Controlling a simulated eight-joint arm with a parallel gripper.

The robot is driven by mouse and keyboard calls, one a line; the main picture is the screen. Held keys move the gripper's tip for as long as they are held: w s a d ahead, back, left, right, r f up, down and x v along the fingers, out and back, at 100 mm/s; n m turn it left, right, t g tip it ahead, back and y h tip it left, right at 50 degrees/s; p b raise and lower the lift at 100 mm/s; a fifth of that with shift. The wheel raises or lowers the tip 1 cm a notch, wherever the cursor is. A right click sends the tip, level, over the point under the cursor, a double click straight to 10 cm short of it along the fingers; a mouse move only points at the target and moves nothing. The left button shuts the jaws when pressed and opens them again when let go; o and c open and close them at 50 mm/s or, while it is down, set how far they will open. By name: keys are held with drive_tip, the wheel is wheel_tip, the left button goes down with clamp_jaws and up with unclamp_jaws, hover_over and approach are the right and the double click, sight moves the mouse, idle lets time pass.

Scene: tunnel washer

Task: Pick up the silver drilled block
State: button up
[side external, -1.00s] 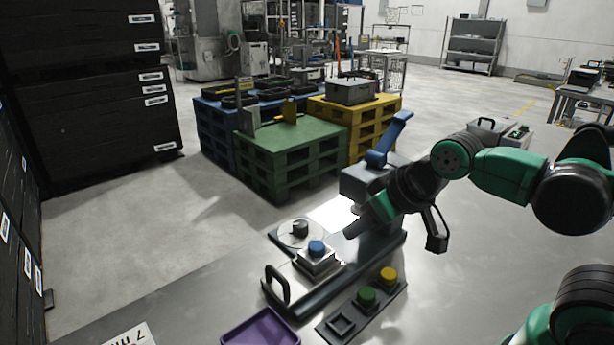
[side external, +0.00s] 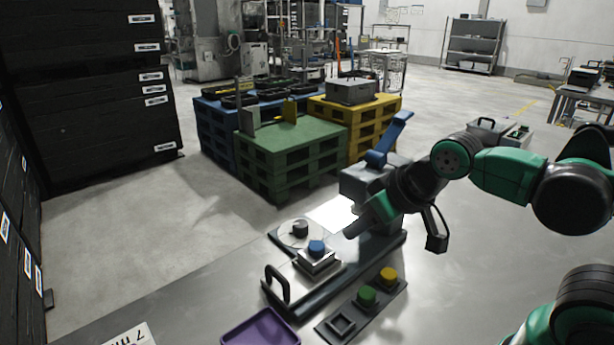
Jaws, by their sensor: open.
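A silver square block (side external: 317,265) sits on the dark-edged metal plate (side external: 290,290) in the middle of the side external view. A blue round piece (side external: 317,247) stands on top of it, and no drilled hole can be made out. My gripper (side external: 352,228) is open, to the right of and a little behind the block, apart from it. The finger tips are small and partly lost against the bright patch behind them.
A black handle (side external: 277,283) rises at the plate's left end. A panel with green (side external: 367,294) and yellow (side external: 388,275) round pieces and a purple tray (side external: 262,328) lie in front. A grey machine with a blue lever (side external: 390,140) stands behind.

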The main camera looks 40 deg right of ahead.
drive_tip(key=o, duration=0.8)
drive_tip(key=g, duration=0.7)
hover_over(317, 245)
drive_tip(key=f, duration=0.3)
drive_tip(key=shift+s, duration=0.2)
drive_tip(key=shift+w+f, duration=0.25)
drive_tip(key=shift+f, duration=3)
